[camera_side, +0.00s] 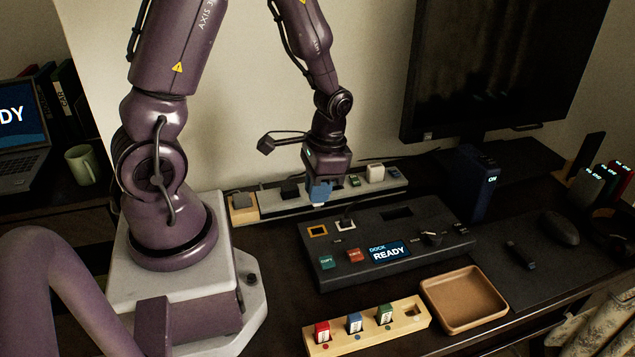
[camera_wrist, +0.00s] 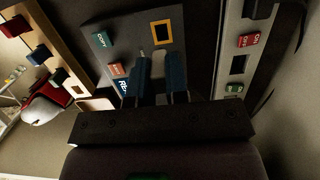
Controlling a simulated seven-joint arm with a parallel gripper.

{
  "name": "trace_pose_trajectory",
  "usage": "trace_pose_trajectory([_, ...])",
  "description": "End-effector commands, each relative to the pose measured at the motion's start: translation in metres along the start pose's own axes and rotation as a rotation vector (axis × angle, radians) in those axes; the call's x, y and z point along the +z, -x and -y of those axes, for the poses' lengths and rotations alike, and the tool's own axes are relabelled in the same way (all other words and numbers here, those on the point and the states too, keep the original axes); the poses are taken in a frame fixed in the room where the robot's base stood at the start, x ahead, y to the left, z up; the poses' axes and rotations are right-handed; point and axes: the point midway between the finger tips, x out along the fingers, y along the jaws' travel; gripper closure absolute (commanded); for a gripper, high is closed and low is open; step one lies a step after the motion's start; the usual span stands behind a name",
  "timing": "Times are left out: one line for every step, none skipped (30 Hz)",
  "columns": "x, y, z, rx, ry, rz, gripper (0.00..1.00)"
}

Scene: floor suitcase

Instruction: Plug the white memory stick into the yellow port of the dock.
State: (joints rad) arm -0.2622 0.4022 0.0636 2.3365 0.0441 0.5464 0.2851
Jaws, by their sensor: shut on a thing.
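The dock (camera_side: 430,262) is a dark box on the desk with a lit READY screen. Its yellow port (camera_side: 318,231) is a yellow-framed slot at the left of the top face, and it also shows in the wrist view (camera_wrist: 163,36) just beyond my fingertips. A white-framed port (camera_side: 345,225) sits beside it. My gripper (camera_side: 319,192) has blue fingers and points down, apart from the dock, near its back left corner. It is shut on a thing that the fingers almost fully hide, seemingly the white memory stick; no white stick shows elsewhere.
A wooden rack (camera_side: 348,338) holds red, blue and green sticks, with an empty place at its right end. A brown tray (camera_side: 463,299) lies beside it. A power strip (camera_side: 265,206) with plugs runs behind the dock. A monitor stands at the back right.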

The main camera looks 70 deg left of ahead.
Motion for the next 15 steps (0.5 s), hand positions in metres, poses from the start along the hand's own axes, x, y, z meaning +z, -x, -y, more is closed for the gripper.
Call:
trace_pose_trajectory([0.000, -0.005, 0.000, 0.001, 0.001, 0.004, 1.00])
trace_pose_trajectory([-0.001, -0.008, 0.000, 0.001, 0.001, 0.003, 1.00])
trace_pose_trajectory([-0.001, -0.012, 0.000, 0.002, 0.001, 0.004, 1.00])
trace_pose_trajectory([-0.002, -0.015, 0.000, 0.001, 0.001, 0.004, 1.00])
trace_pose_trajectory([-0.002, -0.018, 0.000, 0.001, 0.001, 0.003, 1.00])
trace_pose_trajectory([-0.002, -0.022, 0.000, 0.002, 0.001, 0.004, 1.00])
trace_pose_trajectory([-0.003, -0.025, 0.000, 0.001, 0.001, 0.003, 1.00])
trace_pose_trajectory([-0.004, -0.027, 0.000, 0.001, 0.001, 0.002, 1.00])
trace_pose_trajectory([-0.004, -0.031, 0.000, 0.001, 0.002, 0.003, 1.00])
trace_pose_trajectory([-0.005, -0.033, 0.000, 0.001, 0.002, 0.002, 1.00])
trace_pose_trajectory([-0.005, -0.035, 0.000, 0.001, 0.002, 0.001, 1.00])
trace_pose_trajectory([-0.005, -0.037, 0.000, 0.001, 0.002, 0.002, 1.00])
trace_pose_trajectory([-0.005, -0.039, 0.000, 0.001, 0.002, 0.002, 1.00])
trace_pose_trajectory([-0.006, -0.041, 0.000, 0.001, 0.002, 0.001, 1.00])
trace_pose_trajectory([-0.006, -0.042, 0.000, 0.001, 0.002, 0.000, 1.00])
